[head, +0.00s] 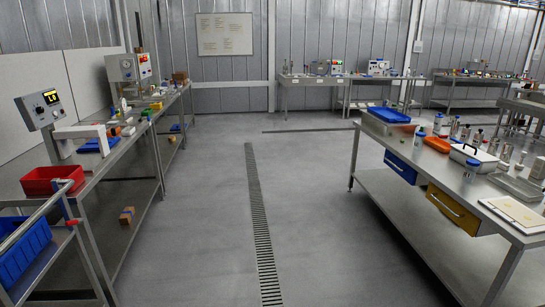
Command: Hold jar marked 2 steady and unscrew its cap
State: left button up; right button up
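Neither of my grippers is in the head view. Several small jars and bottles stand on the right steel bench (395,140). A white container with a blue label or lid (438,123) is at the bench's back edge. A grey metallic container (454,128) stands just right of it. A blue-topped item (420,133) is nearer the bench's left edge. A container with a blue band (472,170) stands in front of the white tray. No number can be read on any of them, so I cannot tell which is the jar marked 2.
The right bench also holds a blue tray (390,116), an orange tray (437,145) and a white lidded tray (470,155). A left bench (100,165) carries a red bin (52,179) and devices. The grey floor (330,220) between the benches is clear, with a drain grate (258,215).

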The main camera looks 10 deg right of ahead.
aim_at(418, 142)
jog(key=i+z, duration=0.15)
jog(key=i, duration=0.55)
jog(key=i+j+z, duration=0.15)
jog(key=i, duration=0.5)
jog(key=i+j+z, duration=0.2)
jog(key=i, duration=0.45)
jog(key=i+j+z, duration=0.15)
jog(key=i+z, duration=0.3)
jog(key=i+j+z, duration=0.25)
jog(key=z, duration=0.15)
jog(key=i+j+z, duration=0.3)
jog(key=z, duration=0.15)
jog(key=i+j+z, duration=0.2)
jog(key=j+z, duration=0.2)
jog(key=j, duration=0.2)
jog(key=i+j+z, duration=0.15)
jog(key=j+z, duration=0.8)
jog(key=j, duration=0.8)
